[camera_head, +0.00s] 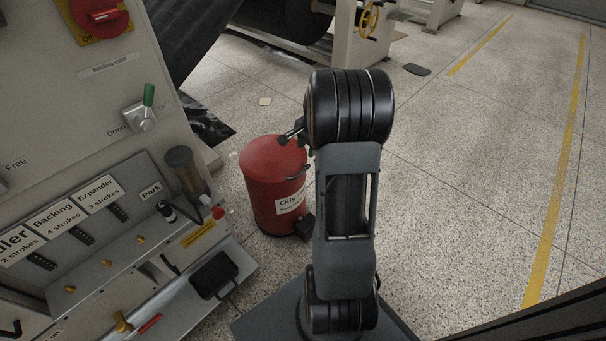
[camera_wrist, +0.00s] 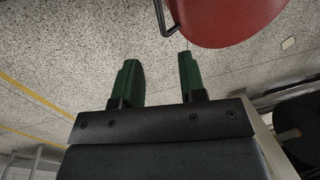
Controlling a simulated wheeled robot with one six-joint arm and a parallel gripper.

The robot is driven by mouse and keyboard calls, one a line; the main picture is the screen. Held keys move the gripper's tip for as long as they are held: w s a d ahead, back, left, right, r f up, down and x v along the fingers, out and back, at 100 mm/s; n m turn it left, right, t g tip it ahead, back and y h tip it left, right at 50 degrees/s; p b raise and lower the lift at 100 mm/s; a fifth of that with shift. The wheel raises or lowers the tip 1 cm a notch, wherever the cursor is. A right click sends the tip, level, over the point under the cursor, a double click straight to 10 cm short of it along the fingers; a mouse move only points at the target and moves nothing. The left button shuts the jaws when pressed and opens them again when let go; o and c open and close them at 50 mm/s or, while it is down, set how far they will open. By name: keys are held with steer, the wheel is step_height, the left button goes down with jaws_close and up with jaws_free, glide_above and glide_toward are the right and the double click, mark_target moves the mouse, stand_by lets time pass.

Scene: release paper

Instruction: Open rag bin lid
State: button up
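The red rag bin (camera_head: 272,205) stands on the floor left of my arm, with a white label reading "Oily". Its round red lid (camera_head: 268,154) lies flat on top and looks shut. A dark handle (camera_head: 297,173) sticks out at the lid's right side. In the wrist view the red lid (camera_wrist: 225,22) shows at the top edge with the dark handle (camera_wrist: 166,22) beside it. My gripper (camera_wrist: 159,62) is open and empty, its two green fingers apart and pointing toward the handle, not visibly touching it. In the head view my arm mostly hides the gripper.
A machine panel (camera_head: 75,130) with levers and a red knob fills the left side. A dark pedal-like block (camera_head: 304,230) sits at the bin's foot. Another machine (camera_head: 345,35) stands behind. Speckled floor (camera_head: 470,190) is clear to the right, with yellow lines.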

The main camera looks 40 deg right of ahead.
mark_target(302, 171)
steer(key=f+b, duration=0.1)
steer(key=f, duration=0.3)
steer(key=w+f+b, duration=0.1)
steer(key=f+b, duration=0.1)
steer(key=f, duration=0.2)
steer(key=w+f+b, duration=0.1)
steer(key=f, duration=0.3)
steer(key=shift+w+a+f, duration=0.1)
steer(key=shift+a+f, duration=0.05)
steer(key=shift+a, duration=0.05)
jaws_close()
